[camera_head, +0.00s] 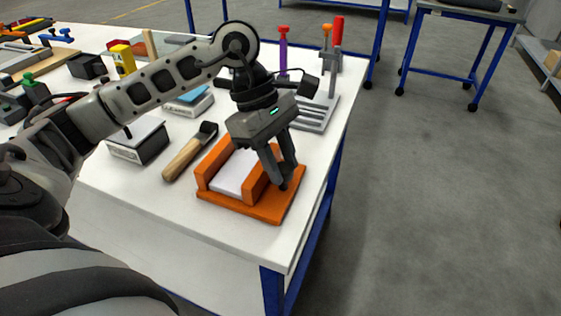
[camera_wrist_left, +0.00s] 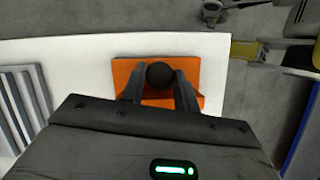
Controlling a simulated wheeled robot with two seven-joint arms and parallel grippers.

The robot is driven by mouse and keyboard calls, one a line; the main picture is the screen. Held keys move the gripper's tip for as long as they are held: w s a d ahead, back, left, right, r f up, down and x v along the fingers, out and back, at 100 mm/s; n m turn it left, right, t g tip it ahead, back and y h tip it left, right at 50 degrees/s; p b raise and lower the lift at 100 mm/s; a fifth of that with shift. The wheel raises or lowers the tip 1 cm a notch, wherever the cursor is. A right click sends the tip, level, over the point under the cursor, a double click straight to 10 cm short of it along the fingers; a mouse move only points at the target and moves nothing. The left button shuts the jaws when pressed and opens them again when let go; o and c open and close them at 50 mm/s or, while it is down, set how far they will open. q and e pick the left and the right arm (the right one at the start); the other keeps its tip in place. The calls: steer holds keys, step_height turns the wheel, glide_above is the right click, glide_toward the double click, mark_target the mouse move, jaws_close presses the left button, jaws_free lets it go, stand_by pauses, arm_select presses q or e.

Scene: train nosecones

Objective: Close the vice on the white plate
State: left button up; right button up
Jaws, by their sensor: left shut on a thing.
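The orange vice (camera_head: 240,207) sits near the table's front right corner, with one jaw (camera_head: 211,163) on the left and another (camera_head: 256,184) on the right. The white plate (camera_head: 233,171) lies between the two jaws; I cannot tell whether it touches the right one. My left gripper (camera_head: 282,181) reaches down at the vice's right side, fingers pointing down. In the left wrist view, its fingers (camera_wrist_left: 160,84) are shut on a round black knob (camera_wrist_left: 160,74) above the orange vice (camera_wrist_left: 123,70). The gripper partly hides the right jaw. My right gripper is out of view.
The white table's edge is close on the right.

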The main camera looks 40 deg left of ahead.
arm_select(q)
steer(key=shift+r, duration=0.1)
stand_by(0.3)
steer(key=o, duration=1)
steer(key=shift+c, duration=0.2)
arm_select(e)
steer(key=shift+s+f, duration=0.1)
arm_select(q)
steer(key=shift+a, duration=0.1)
steer(key=v, duration=1.6)
steer(key=shift+p, duration=0.4)
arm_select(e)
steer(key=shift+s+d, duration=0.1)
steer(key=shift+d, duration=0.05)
